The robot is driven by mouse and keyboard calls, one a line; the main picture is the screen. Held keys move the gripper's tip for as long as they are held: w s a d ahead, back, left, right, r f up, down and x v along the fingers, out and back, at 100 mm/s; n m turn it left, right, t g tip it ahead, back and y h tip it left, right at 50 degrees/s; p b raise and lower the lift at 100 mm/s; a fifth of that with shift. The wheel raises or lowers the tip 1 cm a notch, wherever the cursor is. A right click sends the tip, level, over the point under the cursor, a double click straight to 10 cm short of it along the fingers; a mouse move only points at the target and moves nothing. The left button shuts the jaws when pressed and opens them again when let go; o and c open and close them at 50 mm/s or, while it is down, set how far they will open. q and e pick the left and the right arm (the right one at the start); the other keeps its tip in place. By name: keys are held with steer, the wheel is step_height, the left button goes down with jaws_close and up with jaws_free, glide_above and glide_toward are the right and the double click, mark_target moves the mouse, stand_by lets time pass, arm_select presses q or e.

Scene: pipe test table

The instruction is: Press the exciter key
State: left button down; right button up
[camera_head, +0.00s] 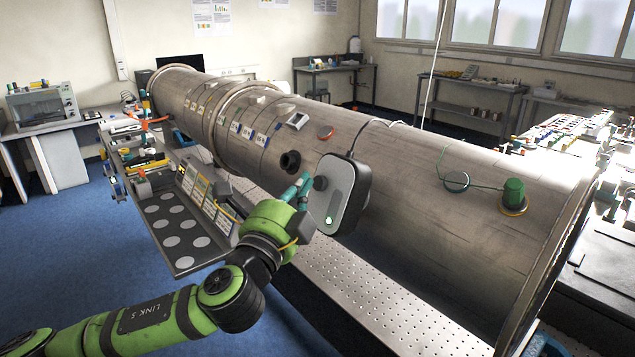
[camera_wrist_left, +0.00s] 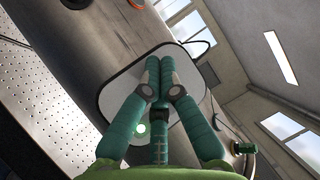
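A dark box with a light grey face (camera_head: 346,204), which looks like the exciter, sits on the side of the big metal pipe (camera_head: 400,165). A dark round part (camera_head: 320,183) is at the box's left edge. My left gripper (camera_head: 305,180) is in front of that edge, its teal fingers drawn together and empty. In the left wrist view its fingertips (camera_wrist_left: 160,65) overlap the box face. I cannot tell whether they touch; they may hide the key.
A black ring-shaped port (camera_head: 290,161) and a red-brown disc (camera_head: 326,132) are on the pipe nearby. A green cylinder (camera_head: 513,194) stands farther right on it. A perforated metal shelf (camera_head: 365,305) runs below. A tray with pale discs (camera_head: 185,260) lies at left.

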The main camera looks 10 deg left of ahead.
arm_select(q)
steer(key=shift+s+a+r+p, duration=0.35)
steer(key=shift+s+a+r, duration=0.15)
steer(key=shift+s+a, duration=0.35)
steer(key=shift+s+a+r+p, duration=0.3)
steer(key=shift+s+a+r, duration=0.25)
steer(key=shift+s, duration=0.4)
steer(key=shift+f, duration=0.1)
